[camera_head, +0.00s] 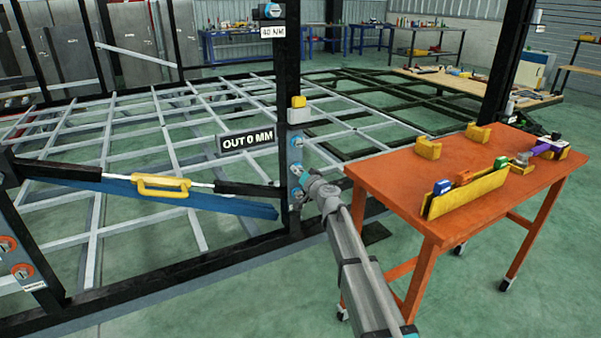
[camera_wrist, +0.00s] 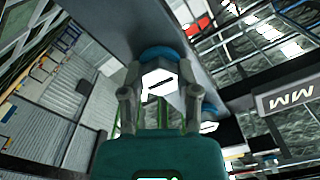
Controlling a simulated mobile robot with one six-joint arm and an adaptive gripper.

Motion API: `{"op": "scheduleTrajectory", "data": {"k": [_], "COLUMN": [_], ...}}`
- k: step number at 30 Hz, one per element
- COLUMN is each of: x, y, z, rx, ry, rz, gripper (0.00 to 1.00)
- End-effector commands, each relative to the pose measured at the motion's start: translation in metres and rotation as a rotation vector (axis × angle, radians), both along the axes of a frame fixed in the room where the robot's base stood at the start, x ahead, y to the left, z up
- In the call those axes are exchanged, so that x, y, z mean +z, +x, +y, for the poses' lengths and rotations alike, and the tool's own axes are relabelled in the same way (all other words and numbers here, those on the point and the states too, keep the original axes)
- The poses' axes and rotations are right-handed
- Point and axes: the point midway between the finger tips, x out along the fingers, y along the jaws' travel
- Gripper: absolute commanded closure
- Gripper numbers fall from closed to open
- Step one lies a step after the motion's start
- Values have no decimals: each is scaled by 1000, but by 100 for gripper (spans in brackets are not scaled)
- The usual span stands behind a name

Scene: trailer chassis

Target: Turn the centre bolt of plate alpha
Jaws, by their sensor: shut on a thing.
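A grey plate (camera_head: 296,153) on the black upright post carries several bolts with blue collars, set one above another. The upper bolt (camera_head: 297,142) is in clear view. In the wrist view, a white hexagonal bolt head (camera_wrist: 158,82) with a dark line across it and a blue collar (camera_wrist: 160,54) behind it sits between my two fingers. My gripper (camera_wrist: 160,97) is shut on this bolt head. In the head view, my gripper (camera_head: 307,183) reaches the post beside the middle and lower bolts and partly hides them. I cannot read any plate name.
An "OUT 0 MM" sign (camera_head: 247,140) hangs left of the post, and a "40 MM" label (camera_head: 273,31) is higher up. A yellow handle (camera_head: 160,187) sits on the bar at left. An orange table (camera_head: 390,180) with tools stands close on the right of my arm.

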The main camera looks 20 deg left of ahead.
Motion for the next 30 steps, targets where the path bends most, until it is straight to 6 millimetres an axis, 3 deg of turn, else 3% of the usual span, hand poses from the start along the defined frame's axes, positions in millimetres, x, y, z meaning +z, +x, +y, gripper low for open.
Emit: {"op": "scheduleTrajectory", "data": {"k": [11, 30], "x": [1, 1], "y": [2, 2], "z": [3, 3], "rx": [1, 1], "ry": [156, 548], "rz": [182, 641], "gripper": [100, 100]}}
